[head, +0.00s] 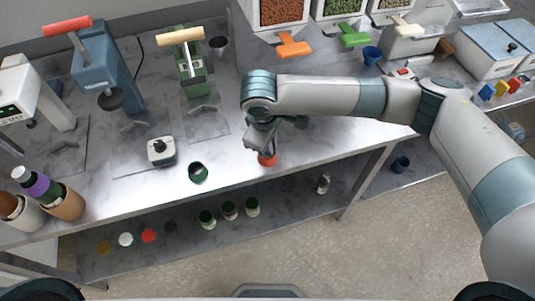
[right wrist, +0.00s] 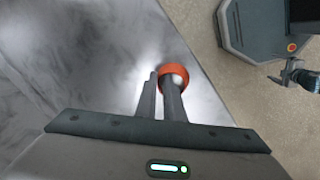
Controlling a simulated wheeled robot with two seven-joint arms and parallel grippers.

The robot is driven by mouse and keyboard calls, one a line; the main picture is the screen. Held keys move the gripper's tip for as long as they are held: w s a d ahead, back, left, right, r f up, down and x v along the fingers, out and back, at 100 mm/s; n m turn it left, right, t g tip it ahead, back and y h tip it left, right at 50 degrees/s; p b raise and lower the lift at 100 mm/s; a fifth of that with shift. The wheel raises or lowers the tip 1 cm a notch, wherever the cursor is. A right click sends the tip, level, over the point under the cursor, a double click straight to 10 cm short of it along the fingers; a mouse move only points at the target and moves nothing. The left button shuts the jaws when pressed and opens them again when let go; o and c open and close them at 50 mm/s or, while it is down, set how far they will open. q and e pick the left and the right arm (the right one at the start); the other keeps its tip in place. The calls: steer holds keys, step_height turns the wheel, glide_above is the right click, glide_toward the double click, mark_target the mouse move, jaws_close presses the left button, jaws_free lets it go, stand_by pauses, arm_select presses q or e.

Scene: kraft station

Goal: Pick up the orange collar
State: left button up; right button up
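The orange collar (head: 267,160) sits near the front edge of the worktop, below my right gripper (head: 259,146). In the right wrist view the collar (right wrist: 184,72) is an orange ring with a pale centre. The two dark fingers of my right gripper (right wrist: 162,78) reach to it with a narrow gap between them. One finger overlaps the ring and the other is at its left edge. I cannot tell whether they grip its wall. My left gripper is not in view.
A dark green ring (head: 198,173) lies left of the collar, and a square puck-like device (head: 161,151) stands farther left. Presses, including a blue one (head: 100,65), stand behind. A lower shelf (head: 285,215) holds several jars and lids. The worktop around the collar is clear.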

steer(key=shift+r, duration=0.2)
jaws_close()
steer(key=shift+r+b, duration=0.2)
steer(key=shift+b, duration=0.1)
step_height(320, 180, up, 3)
steer(key=shift+r+b, duration=0.15)
steer(key=shift+b, duration=0.6)
steer(key=s+d+r+b, duration=0.2)
steer(key=s+r, duration=0.5)
steer(key=s, duration=0.4)
steer(key=shift+s, duration=0.25)
